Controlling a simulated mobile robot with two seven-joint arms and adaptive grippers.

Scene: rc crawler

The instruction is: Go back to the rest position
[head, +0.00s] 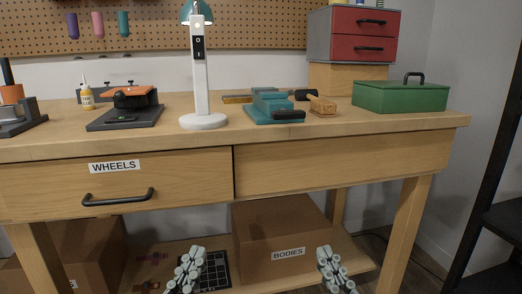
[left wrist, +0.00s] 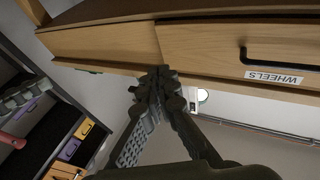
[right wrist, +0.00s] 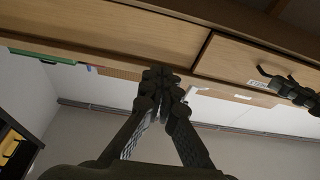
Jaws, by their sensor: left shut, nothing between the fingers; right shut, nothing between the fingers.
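My left gripper (head: 192,262) is in front of the workbench, below the drawer front in the head view. Its fingertips are together with nothing between them, as the left wrist view (left wrist: 156,82) shows. My right gripper (head: 328,262) is at about the same height to the right, in front of the lower shelf and apart from the bench. Its fingertips also meet, empty, in the right wrist view (right wrist: 162,80). Both grippers point upward and touch nothing that I can see.
The workbench (head: 350,150) has a closed WHEELS drawer (head: 60,185) with a black handle (head: 118,197). A BODIES box (head: 270,240) sits on the lower shelf. A lamp (head: 203,120), a teal vise (head: 270,108) and a green toolbox (head: 400,98) stand on top. A dark rack (head: 490,200) is at right.

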